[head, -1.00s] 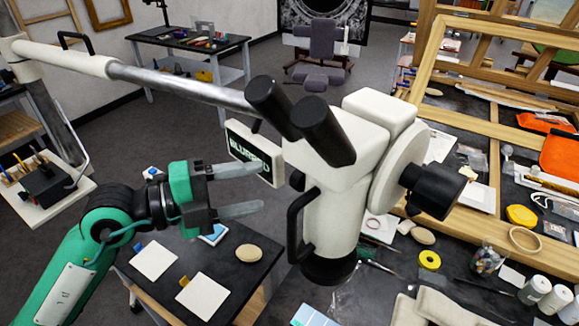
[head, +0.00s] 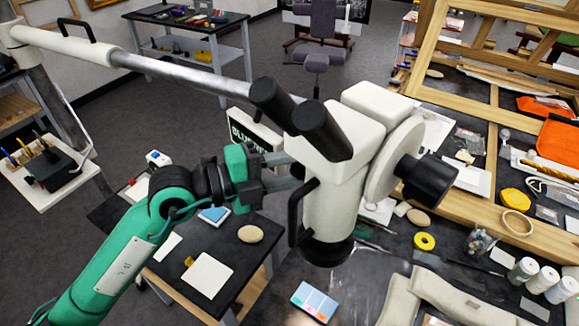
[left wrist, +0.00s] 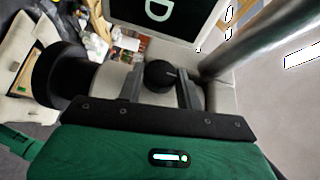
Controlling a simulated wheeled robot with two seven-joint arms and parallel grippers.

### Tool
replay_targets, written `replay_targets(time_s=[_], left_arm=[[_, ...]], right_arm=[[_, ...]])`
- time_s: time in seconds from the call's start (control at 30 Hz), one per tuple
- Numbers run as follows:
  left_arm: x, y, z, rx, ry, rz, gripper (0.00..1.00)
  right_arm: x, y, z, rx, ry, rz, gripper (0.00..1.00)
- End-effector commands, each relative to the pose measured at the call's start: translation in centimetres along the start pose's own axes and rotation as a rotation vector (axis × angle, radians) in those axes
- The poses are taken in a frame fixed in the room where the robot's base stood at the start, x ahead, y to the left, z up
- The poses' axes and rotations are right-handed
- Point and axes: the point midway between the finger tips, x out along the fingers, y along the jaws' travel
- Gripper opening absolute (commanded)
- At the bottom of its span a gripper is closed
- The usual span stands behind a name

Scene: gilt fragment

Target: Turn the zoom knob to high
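The white microscope head (head: 330,205) hangs from its arm in the middle of the head view. In the left wrist view, a black round knob (left wrist: 160,75) with a pale mark sits on its white side. My left gripper (head: 294,170) reaches in from the left, its fingertips at the microscope's side. In the left wrist view the left gripper's (left wrist: 160,88) fingers are apart, one on each side of the knob, with small gaps showing. In the head view the knob is hidden behind the fingers and body. My right gripper is not in view.
A black looped handle (head: 298,212) sits just below my left fingers. A lettered sign box (head: 254,138) stands close behind them. The pale microscope arm (head: 180,75) runs across above. A dark side table (head: 215,245) lies below, and a cluttered workbench (head: 385,245) is right.

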Motion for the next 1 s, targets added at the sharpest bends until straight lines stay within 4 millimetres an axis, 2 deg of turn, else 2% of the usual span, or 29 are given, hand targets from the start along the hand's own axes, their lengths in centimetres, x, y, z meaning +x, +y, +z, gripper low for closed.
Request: replay_targets(time_s=[0.2,0.37,1.0], left_arm=[[0.0,0.2,0.0,0.002,0.001,-0.006,0.13],[0.1,0.6,0.0,0.016,0.005,-0.046,0.13],[0.3,1.5,0.2,0.178,0.034,-0.43,0.13]], right_arm=[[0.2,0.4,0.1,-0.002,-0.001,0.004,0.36],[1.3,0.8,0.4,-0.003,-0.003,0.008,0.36],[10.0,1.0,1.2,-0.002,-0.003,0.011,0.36]])
